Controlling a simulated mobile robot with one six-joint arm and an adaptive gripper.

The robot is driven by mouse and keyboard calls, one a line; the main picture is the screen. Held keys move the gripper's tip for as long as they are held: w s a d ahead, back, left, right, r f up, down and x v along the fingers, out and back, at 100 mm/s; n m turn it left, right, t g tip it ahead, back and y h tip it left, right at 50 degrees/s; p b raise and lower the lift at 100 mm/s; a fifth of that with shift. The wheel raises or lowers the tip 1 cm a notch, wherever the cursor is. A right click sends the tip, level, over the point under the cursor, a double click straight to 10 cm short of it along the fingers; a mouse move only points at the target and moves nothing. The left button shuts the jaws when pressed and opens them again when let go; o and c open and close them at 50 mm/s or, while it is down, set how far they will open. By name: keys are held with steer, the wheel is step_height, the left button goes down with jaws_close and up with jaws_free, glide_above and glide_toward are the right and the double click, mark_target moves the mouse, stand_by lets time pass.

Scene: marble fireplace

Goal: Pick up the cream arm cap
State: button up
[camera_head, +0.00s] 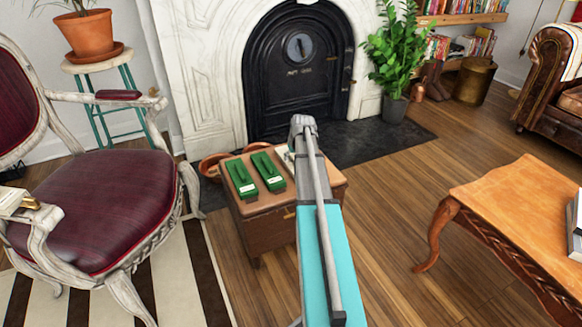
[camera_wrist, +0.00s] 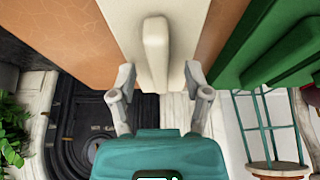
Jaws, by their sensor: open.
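The cream arm cap (camera_wrist: 128,20) fills the top middle of the wrist view, a flat cream piece with a raised rounded ridge. In the head view only a pale sliver of it (camera_head: 284,157) shows on the small wooden chest (camera_head: 264,205), mostly hidden by my arm. My gripper (camera_wrist: 160,76) is open, one finger on each side of the ridge's near end. I cannot tell whether the fingers touch it. My gripper's fingers are hidden behind my arm in the head view.
Two green pieces (camera_head: 241,178) (camera_head: 268,171) lie on the chest left of the cream piece; a green one (camera_wrist: 280,45) is at the wrist view's right. A maroon armchair (camera_head: 115,205) stands left, an orange-brown table (camera_head: 520,205) right. Open floor (camera_head: 385,205) lies between chest and table.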

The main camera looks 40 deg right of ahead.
steer(key=shift+w+f, duration=0.15)
steer(key=shift+f, duration=0.25)
stand_by(0.3)
steer(key=shift+r, duration=0.1)
jaws_close()
